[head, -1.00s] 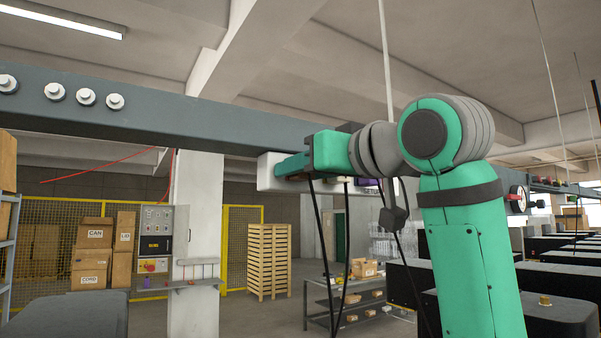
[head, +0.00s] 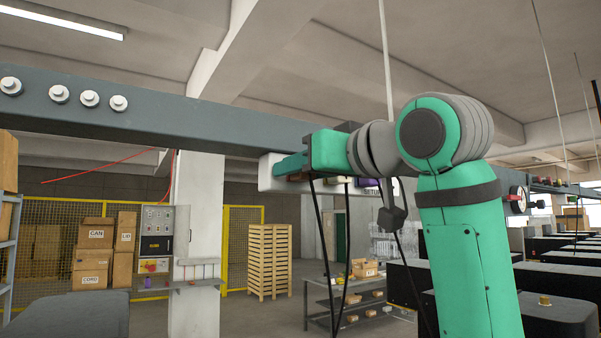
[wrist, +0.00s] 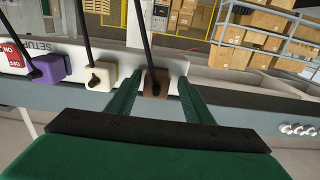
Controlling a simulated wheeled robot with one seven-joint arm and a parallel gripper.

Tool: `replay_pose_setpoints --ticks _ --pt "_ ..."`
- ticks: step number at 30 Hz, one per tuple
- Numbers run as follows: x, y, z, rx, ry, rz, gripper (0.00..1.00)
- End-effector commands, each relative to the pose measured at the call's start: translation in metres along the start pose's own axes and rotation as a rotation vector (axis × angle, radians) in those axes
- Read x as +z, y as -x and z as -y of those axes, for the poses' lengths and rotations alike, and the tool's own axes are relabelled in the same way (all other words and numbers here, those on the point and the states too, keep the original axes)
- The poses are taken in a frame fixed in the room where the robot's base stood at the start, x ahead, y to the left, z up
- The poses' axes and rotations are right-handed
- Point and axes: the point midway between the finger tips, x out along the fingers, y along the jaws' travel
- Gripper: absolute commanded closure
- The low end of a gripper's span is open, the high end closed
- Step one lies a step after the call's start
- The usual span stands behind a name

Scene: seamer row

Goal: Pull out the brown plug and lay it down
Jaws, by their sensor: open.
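The brown plug (wrist: 156,86) sits in a white socket strip (wrist: 110,62) in the wrist view, with a black cable rising from it. My gripper (wrist: 161,78) is open, with one green finger on each side of the brown plug; I cannot tell whether either finger touches it. A cream plug (wrist: 100,77) and a purple plug (wrist: 48,68), each with a black cable, are to the left on the same strip. In the head view my gripper (head: 290,165) is at the strip and covers most of the brown plug.
The strip is on a long grey beam (head: 180,112) with several round white knobs (head: 90,98). Black cables (head: 318,225) hang below my gripper. A shelf table (head: 345,290) and a wooden pallet stack (head: 268,255) stand farther back. A grey ledge (head: 195,284) is on the pillar.

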Motion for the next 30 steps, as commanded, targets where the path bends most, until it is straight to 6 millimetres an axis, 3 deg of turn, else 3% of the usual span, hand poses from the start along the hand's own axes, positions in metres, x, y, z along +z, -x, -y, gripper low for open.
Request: replay_pose_setpoints --ticks 22,28,30 --pt "0.0001 0.0010 -0.0067 0.003 0.000 0.000 0.53" --pt "0.0001 0.0010 -0.0066 0.003 0.000 0.000 1.00" --pt "0.0000 0.0011 -0.0067 0.003 0.000 0.000 1.00"
